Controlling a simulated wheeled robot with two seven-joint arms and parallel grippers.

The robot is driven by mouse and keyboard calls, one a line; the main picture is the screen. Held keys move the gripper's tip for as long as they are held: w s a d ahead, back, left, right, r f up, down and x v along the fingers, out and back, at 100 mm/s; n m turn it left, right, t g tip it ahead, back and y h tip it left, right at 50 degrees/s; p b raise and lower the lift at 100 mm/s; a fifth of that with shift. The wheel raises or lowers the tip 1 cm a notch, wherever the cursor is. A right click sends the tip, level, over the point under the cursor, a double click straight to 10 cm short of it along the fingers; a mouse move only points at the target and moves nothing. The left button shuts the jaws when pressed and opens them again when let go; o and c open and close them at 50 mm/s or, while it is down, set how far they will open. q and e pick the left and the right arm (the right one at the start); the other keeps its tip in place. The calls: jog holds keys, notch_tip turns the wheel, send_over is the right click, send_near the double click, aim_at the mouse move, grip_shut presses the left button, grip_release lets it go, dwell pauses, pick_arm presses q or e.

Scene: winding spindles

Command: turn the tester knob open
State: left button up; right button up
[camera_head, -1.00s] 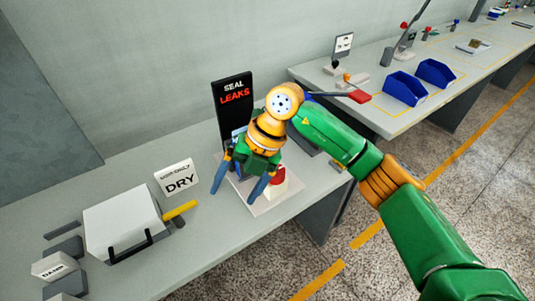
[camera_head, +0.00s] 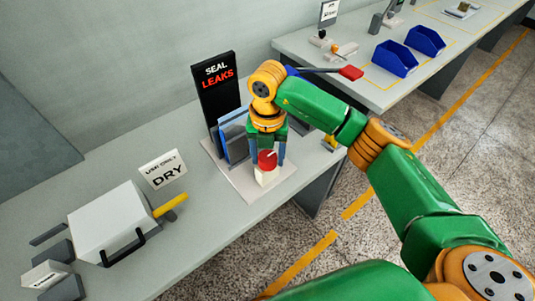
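The tester has a black sign (camera_head: 217,88) reading SEAL LEAKS, standing at the back of a pale base plate (camera_head: 253,190). A red knob (camera_head: 267,161) with a small white mark sits on a white block (camera_head: 266,177) near the plate's front. My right gripper (camera_head: 268,153) points down over the plate. Contact with the knob cannot be made out. The knob shows in front of part of the gripper. My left gripper is not in view.
Blue bins (camera_head: 395,59) and a red-tipped lever (camera_head: 350,73) are at the upper right. The wall is close behind.

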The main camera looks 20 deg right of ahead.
jog(key=c, duration=0.8)
jog(key=shift+c, duration=0.2)
